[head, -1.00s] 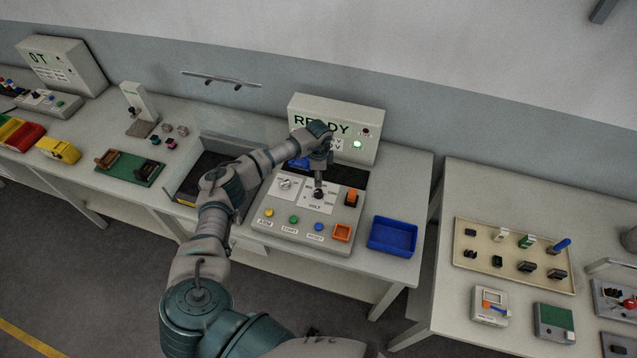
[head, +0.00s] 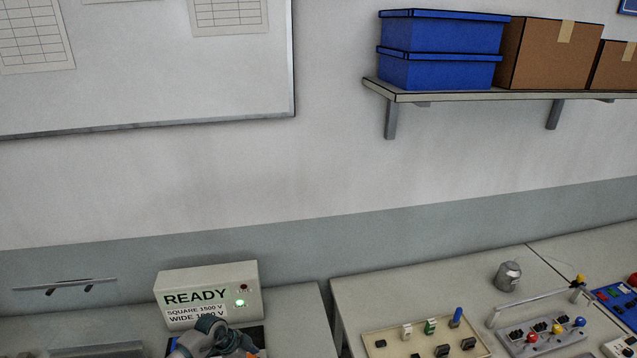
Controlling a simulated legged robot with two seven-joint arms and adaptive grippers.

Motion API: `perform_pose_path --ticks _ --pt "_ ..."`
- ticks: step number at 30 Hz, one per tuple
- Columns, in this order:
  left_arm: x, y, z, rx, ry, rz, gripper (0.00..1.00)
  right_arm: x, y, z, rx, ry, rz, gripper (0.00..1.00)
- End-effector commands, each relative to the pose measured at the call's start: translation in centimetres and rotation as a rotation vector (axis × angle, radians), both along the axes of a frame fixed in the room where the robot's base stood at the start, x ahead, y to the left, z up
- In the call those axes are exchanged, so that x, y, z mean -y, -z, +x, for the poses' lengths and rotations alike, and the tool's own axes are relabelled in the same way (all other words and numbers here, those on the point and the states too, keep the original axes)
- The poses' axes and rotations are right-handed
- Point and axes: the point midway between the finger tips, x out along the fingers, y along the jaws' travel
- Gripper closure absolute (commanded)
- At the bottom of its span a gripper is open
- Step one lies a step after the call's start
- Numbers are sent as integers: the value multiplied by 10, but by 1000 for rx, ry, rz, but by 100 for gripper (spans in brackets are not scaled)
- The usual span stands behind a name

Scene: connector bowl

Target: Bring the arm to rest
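A teal and grey part of my arm (head: 208,337) shows at the bottom edge of the head view, in front of the tester's display box (head: 172,285). The rest of this arm is cut off by the frame edge. Neither gripper shows, so I cannot see their fingers or whether they hold anything. The display box reads READY, SQUARE 1500 V and a partly covered WIDE line. Its green lamp (head: 240,303) is lit and the red lamp above it is dark. The tester's controls are out of view.
A beige tray (head: 385,345) with small connectors lies on the right bench, near a grey metal canister (head: 508,276) and a fixture with coloured knobs (head: 545,335). A wall shelf (head: 430,96) holds blue bins (head: 440,70) and cardboard boxes (head: 550,52).

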Motion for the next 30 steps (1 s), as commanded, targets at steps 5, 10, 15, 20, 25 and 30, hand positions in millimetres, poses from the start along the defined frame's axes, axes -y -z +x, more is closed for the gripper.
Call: perform_pose_path --ticks 5,10,15,20,25,30 --pt "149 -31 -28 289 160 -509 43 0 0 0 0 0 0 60" --pt "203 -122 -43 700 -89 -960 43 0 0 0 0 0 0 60" --pt "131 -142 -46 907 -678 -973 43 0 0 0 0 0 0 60" --pt "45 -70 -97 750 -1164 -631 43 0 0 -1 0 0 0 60" --pt "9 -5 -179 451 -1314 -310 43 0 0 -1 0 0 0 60" --pt "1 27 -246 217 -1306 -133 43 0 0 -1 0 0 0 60"
